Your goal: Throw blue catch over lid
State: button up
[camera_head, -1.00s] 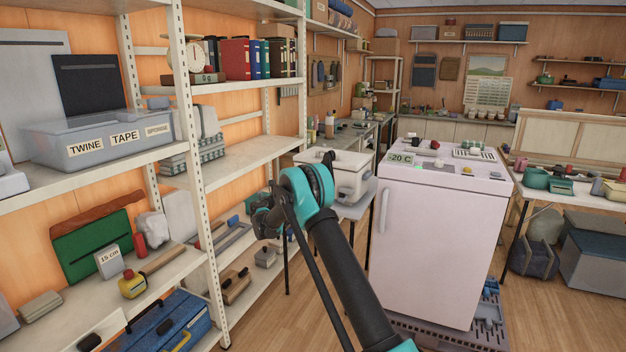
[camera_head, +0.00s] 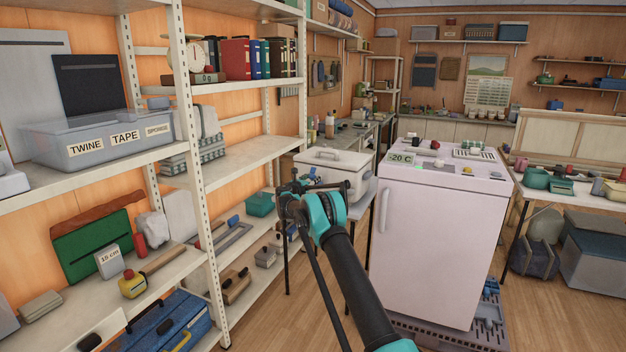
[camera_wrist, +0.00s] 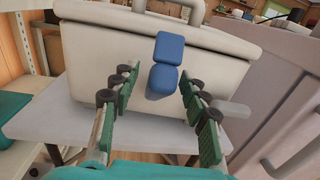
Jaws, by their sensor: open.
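The blue catch (camera_wrist: 165,64) shows in the wrist view on the front of a pale lidded crate (camera_wrist: 85,70).
The crate stands on a small grey table (camera_wrist: 50,125). A white freezer (camera_head: 440,240) is close on the right. A metal shelving unit (camera_head: 195,150) with boxes and tools stands on the left. Wooden floor is open between shelves and freezer.

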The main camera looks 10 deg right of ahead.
jog(key=shift+w+d, duration=0.2)
jog(key=shift+w, duration=0.1)
jog(key=shift+c, duration=0.3)
grip_shut()
